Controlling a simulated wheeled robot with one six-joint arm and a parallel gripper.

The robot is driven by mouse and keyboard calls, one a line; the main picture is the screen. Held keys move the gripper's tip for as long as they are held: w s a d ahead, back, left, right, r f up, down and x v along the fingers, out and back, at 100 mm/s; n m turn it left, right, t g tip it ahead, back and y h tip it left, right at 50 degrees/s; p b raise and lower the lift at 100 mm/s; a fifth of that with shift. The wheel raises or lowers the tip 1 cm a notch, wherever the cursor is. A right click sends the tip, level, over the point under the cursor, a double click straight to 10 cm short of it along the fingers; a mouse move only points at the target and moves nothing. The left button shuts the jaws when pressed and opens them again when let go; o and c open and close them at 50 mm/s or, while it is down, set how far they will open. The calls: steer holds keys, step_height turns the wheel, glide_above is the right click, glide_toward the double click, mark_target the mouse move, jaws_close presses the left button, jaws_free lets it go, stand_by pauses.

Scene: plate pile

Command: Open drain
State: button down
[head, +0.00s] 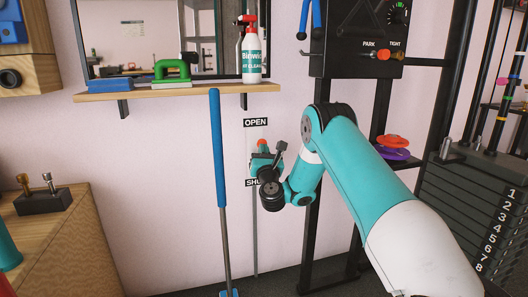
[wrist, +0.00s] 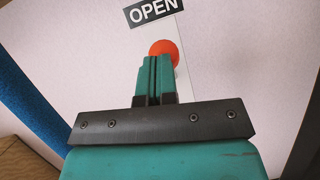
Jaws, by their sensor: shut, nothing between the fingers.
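A red-orange knob (head: 262,144) is on a thin upright strip (head: 254,235) on the wall. The knob sits between the OPEN label (head: 256,122) above and the SHUT label (head: 252,183) below, nearer to OPEN. My gripper (head: 264,153) is at the strip just under the knob and partly covers the SHUT label. In the wrist view, my gripper's two teal fingers (wrist: 156,64) are together with nothing between them. The knob (wrist: 164,47) shows just beyond their tips, below the OPEN label (wrist: 153,10). I cannot tell if the fingertips touch it.
A blue-handled pole (head: 217,145) stands left of the strip. Above is a wooden shelf (head: 190,91) with a spray bottle (head: 251,55), a green-handled brush (head: 172,70) and a blue block (head: 110,85). A black rack (head: 318,215) stands to the right. A wooden cabinet (head: 85,235) is at left.

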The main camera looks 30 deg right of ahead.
steer(key=r+b+v, duration=0.1)
steer(key=b+v, duration=1.2)
steer(key=b, duration=0.2)
steer(key=shift+s+a+r, duration=0.25)
steer(key=shift+s+r, duration=0.05)
steer(key=shift+r, duration=0.1)
